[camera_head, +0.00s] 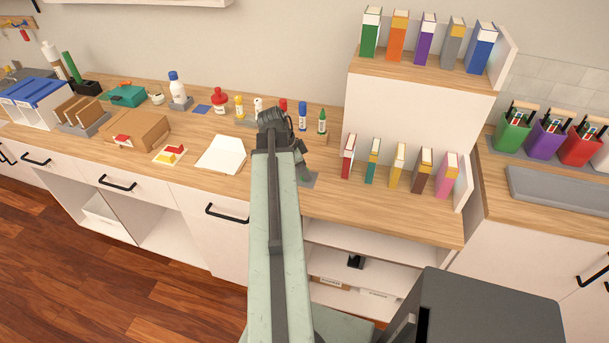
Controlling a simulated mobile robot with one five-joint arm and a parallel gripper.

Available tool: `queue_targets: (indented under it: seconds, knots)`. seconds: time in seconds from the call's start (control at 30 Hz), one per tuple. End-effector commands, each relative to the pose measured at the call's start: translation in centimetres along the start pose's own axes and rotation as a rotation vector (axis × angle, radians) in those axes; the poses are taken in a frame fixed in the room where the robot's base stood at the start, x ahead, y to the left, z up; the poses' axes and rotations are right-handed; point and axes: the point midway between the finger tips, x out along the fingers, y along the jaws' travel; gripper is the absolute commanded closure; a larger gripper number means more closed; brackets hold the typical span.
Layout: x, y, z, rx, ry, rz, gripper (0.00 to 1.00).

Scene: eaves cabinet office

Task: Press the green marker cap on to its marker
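The green marker (322,124) stands upright on the counter, at the right end of a short row with a blue marker (302,116) and a partly hidden red one (283,104). Its top looks narrow and pointed, with no cap that I can make out. A small dark green piece, perhaps the green cap (306,174), is at a grey mat (312,182) just right of my arm, partly hidden. My gripper (282,128) is over the counter, left of the green marker. Its fingers are small and dark, and I cannot tell whether they are open or hold anything.
Books stand right of the markers in a lower row (397,164) and on a raised shelf (415,68). The counter's front strip is mostly clear.

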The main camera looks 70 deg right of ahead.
Motion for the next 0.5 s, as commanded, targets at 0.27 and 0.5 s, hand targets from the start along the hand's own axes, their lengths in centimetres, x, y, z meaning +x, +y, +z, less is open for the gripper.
queue_targets:
  seconds: [0.27,0.5]
  knots:
    - [-0.1,0.0,0.1,-0.001,0.000,0.000,1.00]
    - [-2.0,0.0,-0.7,-0.001,0.000,0.000,1.00]
